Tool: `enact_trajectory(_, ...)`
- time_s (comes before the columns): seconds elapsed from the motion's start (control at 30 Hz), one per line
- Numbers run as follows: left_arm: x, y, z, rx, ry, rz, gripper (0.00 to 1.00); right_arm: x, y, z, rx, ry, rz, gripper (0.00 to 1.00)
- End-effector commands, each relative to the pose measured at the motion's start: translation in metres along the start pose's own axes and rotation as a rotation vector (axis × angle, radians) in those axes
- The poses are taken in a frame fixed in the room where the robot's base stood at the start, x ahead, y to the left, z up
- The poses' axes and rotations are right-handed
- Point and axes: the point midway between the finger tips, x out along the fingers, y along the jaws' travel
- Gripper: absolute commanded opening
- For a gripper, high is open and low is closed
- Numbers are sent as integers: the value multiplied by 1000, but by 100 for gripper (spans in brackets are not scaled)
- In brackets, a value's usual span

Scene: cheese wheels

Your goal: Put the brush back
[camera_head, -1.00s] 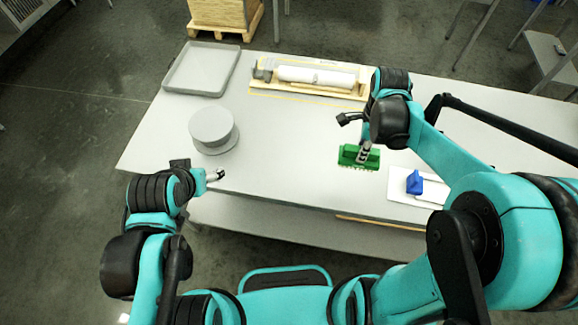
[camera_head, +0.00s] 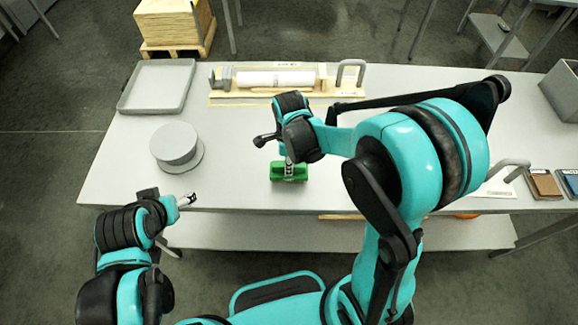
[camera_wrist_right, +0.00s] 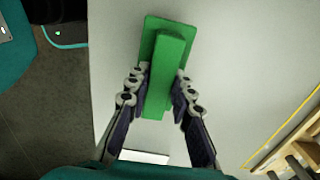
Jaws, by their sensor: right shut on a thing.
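The green brush (camera_head: 289,171) is in my right gripper (camera_head: 287,160), over the front middle of the table. In the right wrist view the brush (camera_wrist_right: 168,68) is a green block with a wider plate, and the fingers (camera_wrist_right: 160,88) close on both its sides. Whether it touches the tabletop cannot be told. My left gripper (camera_head: 187,200) is by the front left table edge, apart from the brush; its finger opening is too small to read.
A grey round wheel on a disc (camera_head: 175,145) stands left on the table (camera_head: 125,178). A grey tray (camera_head: 128,107) lies behind it. A wooden board (camera_head: 322,90) with a white roll is at the back. Brown and blue items (camera_head: 545,186) lie right, near a grey bin (camera_head: 562,92).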

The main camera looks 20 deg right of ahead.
Motion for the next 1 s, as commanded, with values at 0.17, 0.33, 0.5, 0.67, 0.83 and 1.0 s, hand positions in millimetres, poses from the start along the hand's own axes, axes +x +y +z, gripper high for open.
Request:
enact_trajectory(0.17, 2, 0, 1, 0, 0, 0, 69, 5, 0, 0, 0, 0, 0, 0)
enact_trajectory(0.33, 3, 0, 2, 0, 0, 0, 69, 7, 0, 0, 0, 0, 0, 0)
enact_trajectory(0.5, 4, 0, 3, 0, 0, 0, 69, 9, 0, 0, 0, 0, 0, 43)
enact_trajectory(0.67, 4, 0, 3, 0, 0, 0, 69, 8, 0, 0, 0, 0, 0, 43)
enact_trajectory(0.83, 2, 0, 2, 0, 0, 0, 69, 6, 0, 0, 0, 0, 0, 43)
enact_trajectory(1.0, -5, 0, -4, 0, 0, 0, 69, -15, 0, 0, 0, 0, 0, 43)
